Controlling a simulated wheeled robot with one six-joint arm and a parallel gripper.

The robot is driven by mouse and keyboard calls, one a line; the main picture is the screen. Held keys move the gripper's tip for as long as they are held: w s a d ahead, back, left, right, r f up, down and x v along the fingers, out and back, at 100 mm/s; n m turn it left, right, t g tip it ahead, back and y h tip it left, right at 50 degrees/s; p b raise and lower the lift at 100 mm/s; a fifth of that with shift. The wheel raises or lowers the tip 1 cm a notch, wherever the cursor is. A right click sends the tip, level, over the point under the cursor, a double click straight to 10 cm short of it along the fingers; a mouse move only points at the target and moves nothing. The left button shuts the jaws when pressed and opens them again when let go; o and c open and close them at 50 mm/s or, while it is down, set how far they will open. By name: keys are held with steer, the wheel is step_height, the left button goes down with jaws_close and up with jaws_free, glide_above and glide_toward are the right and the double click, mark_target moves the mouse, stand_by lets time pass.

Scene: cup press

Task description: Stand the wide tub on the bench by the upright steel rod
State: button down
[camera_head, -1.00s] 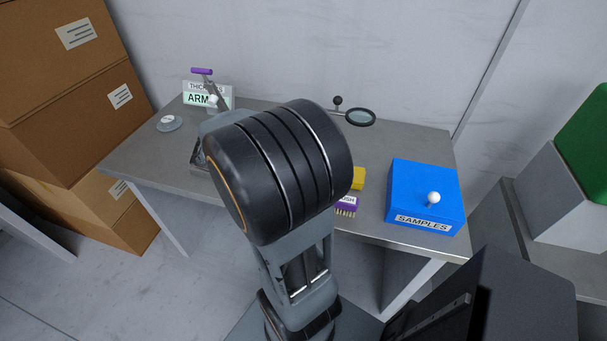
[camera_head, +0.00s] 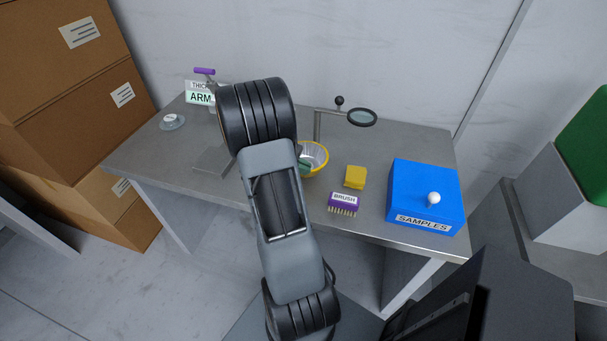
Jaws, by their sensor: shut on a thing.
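A wide tub (camera_head: 322,158) with a yellow rim and a pale ribbed inside shows just right of my arm. Its left part is hidden behind my arm, and a small green patch shows inside it. I cannot tell whether it touches the bench (camera_head: 385,140). The upright steel rod (camera_head: 317,128) stands just behind the tub, with a crossbar running right to a round lens. My gripper is hidden behind my own arm, so its hold cannot be seen.
The press (camera_head: 213,160), partly hidden, a sign (camera_head: 200,98) and a small round dial (camera_head: 172,121) are at the left. Bare bench lies around the lens.

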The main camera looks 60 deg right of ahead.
steer(key=shift+d+f+p, duration=0.2)
steer(key=shift+f+p, duration=0.1)
steer(key=shift+f, duration=1.45)
steer(key=c, duration=1.3)
jaws_free()
steer(key=shift+w+a+r, duration=0.1)
steer(key=shift+w, duration=0.05)
steer(key=b+v, duration=0.1)
steer(key=v, duration=0.9)
steer(key=s+a+r+m+t+y, duration=0.1)
steer(key=a+t, duration=0.3)
steer(key=a, duration=0.5)
steer(key=s+a+r+m+t+y, duration=0.1)
steer(key=a+r+t+y, duration=0.2)
steer(key=a, duration=0.6)
steer(key=s+a+r+m+t+y, duration=0.2)
steer(key=a+r+t+y, duration=0.1)
steer(key=a, duration=0.7)
steer(key=shift+r+t, duration=0.65)
steer(key=shift+t, duration=0.75)
